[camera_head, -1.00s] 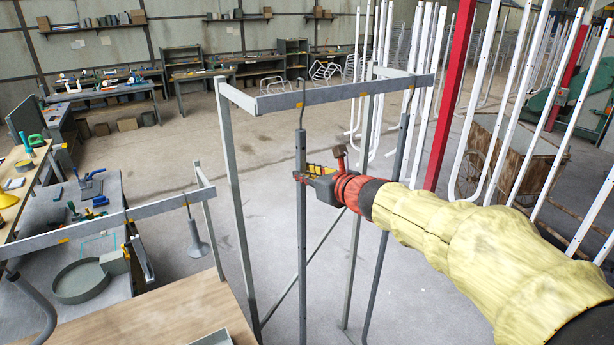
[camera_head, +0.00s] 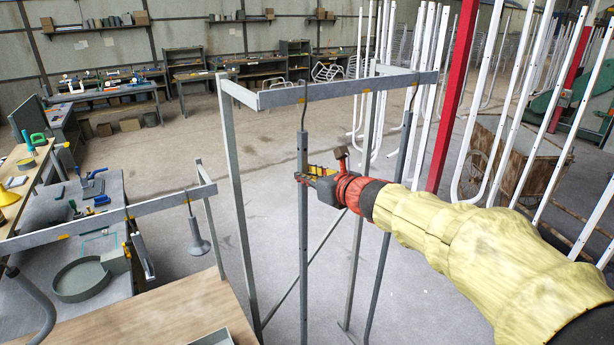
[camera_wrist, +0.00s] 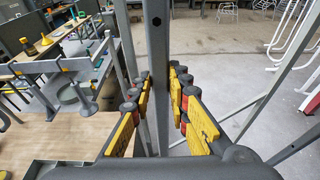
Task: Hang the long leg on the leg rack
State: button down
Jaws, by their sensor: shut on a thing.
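The long leg (camera_head: 303,215) is a grey upright tube with a thin wire hook (camera_head: 304,105) at its top. My gripper (camera_head: 304,177) is shut on the tube a little below its top end. In the wrist view the leg (camera_wrist: 157,50) passes between my yellow-padded fingers (camera_wrist: 160,80). The leg rack (camera_head: 350,89) is a grey metal frame with a flat top bar. The hook crosses in front of this bar, near a yellow mark. I cannot tell whether its tip sits over the bar. The leg's lower end is not clear.
A lower rail (camera_head: 110,220) at left carries a hanging cone-footed part (camera_head: 198,240). A wooden table (camera_head: 150,315) is at lower left. A red post (camera_head: 453,100) and several white tubes stand behind my arm.

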jog(key=shift+f+b, duration=0.3)
jog(key=c, duration=2)
grip_release()
jog(key=o, duration=0.4)
jog(key=shift+f, duration=0.15)
jog(key=shift+s, duration=0.1)
jog(key=p+v, duration=0.1)
jog(key=v, duration=0.7)
